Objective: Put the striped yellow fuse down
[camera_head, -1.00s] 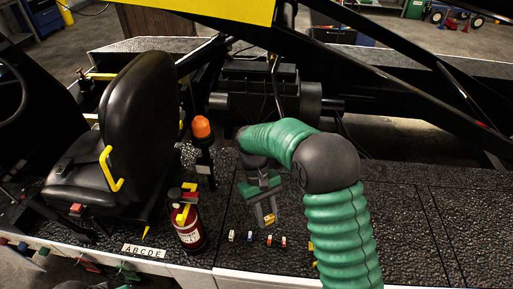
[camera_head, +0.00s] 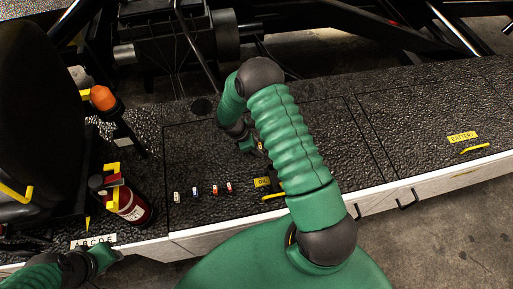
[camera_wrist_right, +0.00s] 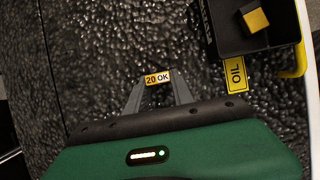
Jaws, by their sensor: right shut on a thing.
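My right gripper (camera_wrist_right: 157,82) is shut on a small yellow and white fuse (camera_wrist_right: 157,77) marked "20 OK", held between the fingertips above the black textured deck. Stripes on it cannot be made out. In the head view, the right gripper (camera_head: 252,146) is partly hidden by my arm, and the fuse is hard to see there. Several small fuses (camera_head: 214,189), white, blue and red, stand in a row on the deck to its lower left. My left gripper (camera_head: 103,258) is at the lower left, near the ABCDE plate; its jaws are unclear.
In the wrist view, a black box (camera_wrist_right: 232,45) with a yellow block (camera_wrist_right: 255,19) stands beside the OIL label (camera_wrist_right: 236,74). A fire extinguisher (camera_head: 128,204) and an orange-topped beacon (camera_head: 103,98) stand left of the fuses.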

